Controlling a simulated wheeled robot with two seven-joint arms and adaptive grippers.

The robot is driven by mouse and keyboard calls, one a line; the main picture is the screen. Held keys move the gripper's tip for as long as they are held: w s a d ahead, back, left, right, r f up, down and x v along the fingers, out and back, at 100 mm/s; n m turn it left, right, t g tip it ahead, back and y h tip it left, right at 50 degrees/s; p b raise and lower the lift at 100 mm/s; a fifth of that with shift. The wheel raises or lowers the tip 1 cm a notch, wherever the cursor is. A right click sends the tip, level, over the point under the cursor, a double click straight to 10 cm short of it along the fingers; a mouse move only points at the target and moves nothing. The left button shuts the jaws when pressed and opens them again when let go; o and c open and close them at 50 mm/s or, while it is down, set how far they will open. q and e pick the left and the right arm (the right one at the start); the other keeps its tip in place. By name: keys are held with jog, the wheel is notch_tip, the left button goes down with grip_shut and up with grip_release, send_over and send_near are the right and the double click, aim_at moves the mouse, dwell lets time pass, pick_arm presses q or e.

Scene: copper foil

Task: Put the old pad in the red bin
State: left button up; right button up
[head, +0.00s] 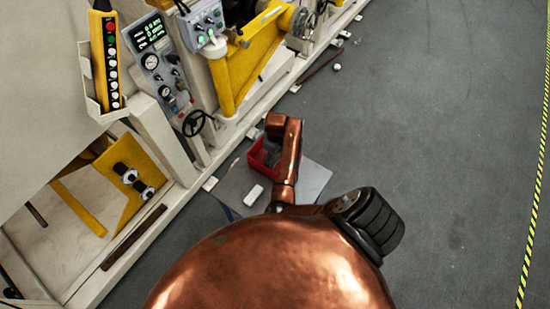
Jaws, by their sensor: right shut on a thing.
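The red bin (256,163) stands on a small grey table, partly covered by my copper right arm. My right gripper (271,157) is at the bin, below the bent arm, and shows only as a small dark shape. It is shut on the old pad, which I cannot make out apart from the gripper. I cannot tell whether the pad is inside the bin or above it. A white block (254,195) lies on the table, in front of the bin and apart from it. My left gripper is not in view.
The grey table (312,180) has bare room on its right. Beyond and left stands a machine with a control panel (160,65), a yellow button box (106,60) and a yellow frame (228,85). Open grey floor lies right, up to a yellow-black floor stripe (535,200).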

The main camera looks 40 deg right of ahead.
aim_at(275, 159)
jog(key=shift+f, duration=0.1)
jog(key=o, duration=0.9)
notch_tip(275, 159, up, 12)
jog(key=shift+r, duration=0.15)
